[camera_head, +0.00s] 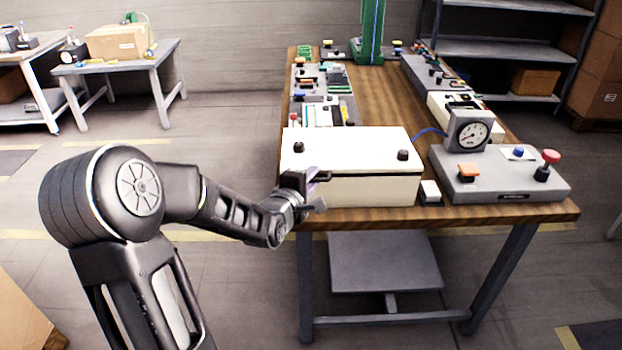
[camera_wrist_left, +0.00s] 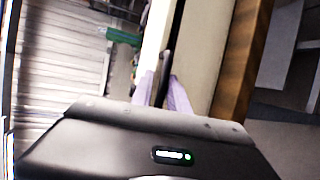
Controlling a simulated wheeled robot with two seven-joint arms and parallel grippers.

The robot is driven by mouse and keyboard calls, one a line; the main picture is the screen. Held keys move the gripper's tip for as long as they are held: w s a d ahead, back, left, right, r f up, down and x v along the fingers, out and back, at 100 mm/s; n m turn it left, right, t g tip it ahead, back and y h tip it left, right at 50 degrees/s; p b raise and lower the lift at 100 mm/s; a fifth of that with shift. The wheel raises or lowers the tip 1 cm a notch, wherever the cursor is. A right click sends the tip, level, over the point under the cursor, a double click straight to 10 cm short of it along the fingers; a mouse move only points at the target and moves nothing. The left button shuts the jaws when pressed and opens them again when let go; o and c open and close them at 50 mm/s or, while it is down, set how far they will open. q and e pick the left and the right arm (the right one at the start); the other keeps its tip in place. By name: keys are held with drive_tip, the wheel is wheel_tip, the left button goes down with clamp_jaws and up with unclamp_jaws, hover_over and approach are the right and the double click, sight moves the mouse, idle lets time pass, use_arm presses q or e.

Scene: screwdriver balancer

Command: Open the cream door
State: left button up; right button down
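The cream box (camera_head: 362,188) stands at the near left of the wooden table. Its cream lid-like top (camera_head: 350,142), apparently the cream door, lies flat and looks closed, with two dark knobs on it. A dark seam runs below the top. My left gripper (camera_head: 321,189) is at the box's left front corner. In the left wrist view its two pale fingers (camera_wrist_left: 164,92) stand slightly apart, with a dark strip between them along the cream surfaces (camera_wrist_left: 205,45). Whether they grip or touch it is unclear. My right gripper is not in view.
A small white block (camera_head: 430,191) and a grey gauge unit (camera_head: 500,180) with a red button stand right of the box. Several small devices fill the table behind. The wooden table's (camera_head: 450,213) front edge is close to the box. The floor at left is open.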

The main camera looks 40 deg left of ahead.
use_arm(q)
drive_tip(key=shift+f, duration=0.1)
clamp_jaws()
drive_tip(key=shift+s+f, duration=0.1)
drive_tip(key=shift+f, duration=0.05)
idle(0.8)
